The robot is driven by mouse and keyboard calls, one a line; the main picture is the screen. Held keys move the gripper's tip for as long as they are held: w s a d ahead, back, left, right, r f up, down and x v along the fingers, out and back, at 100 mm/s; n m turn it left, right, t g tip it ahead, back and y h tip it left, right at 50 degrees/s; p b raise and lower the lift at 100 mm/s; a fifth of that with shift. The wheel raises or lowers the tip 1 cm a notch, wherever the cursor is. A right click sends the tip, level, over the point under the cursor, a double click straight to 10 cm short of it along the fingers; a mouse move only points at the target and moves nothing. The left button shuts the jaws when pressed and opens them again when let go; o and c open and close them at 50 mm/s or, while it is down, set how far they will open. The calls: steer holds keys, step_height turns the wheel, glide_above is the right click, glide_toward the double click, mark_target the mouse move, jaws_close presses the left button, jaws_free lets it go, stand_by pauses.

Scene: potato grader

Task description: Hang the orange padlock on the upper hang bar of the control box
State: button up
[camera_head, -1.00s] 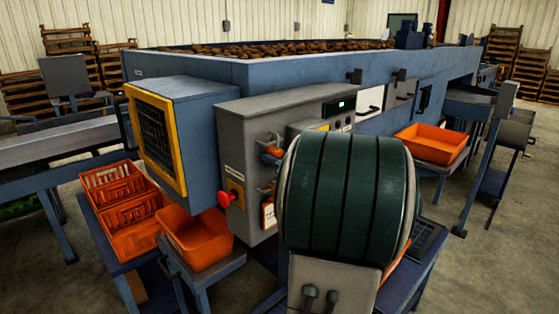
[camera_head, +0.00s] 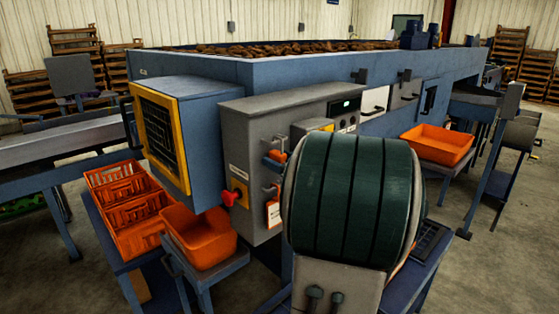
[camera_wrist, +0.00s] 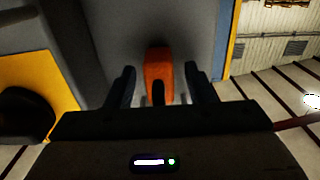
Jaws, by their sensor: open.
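The grey control box (camera_head: 245,130) stands at the middle of the head view. An orange padlock (camera_head: 276,157) shows at its upper hang bar (camera_head: 277,142); whether the shackle is around the bar is too small to tell. A lower hang bar (camera_head: 269,191) is below, with a red-and-white tag (camera_head: 273,213) by it. In the wrist view, my gripper (camera_wrist: 161,88) is open, with one finger on each side of an orange piece, which looks like the padlock (camera_wrist: 158,66). Dark gaps show between it and both fingers.
A red knob (camera_head: 229,199) sticks out at the box's lower left. A yellow-framed cabinet (camera_head: 184,150) stands left of the box. Orange crates (camera_head: 128,205) and an orange bin (camera_head: 203,243) stand below. Another orange bin (camera_head: 436,146) is at the right.

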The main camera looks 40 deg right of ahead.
steer(key=s+d+b, duration=0.1)
steer(key=s, duration=1.2)
steer(key=shift+s+b, duration=0.2)
steer(key=shift+b, duration=0.1)
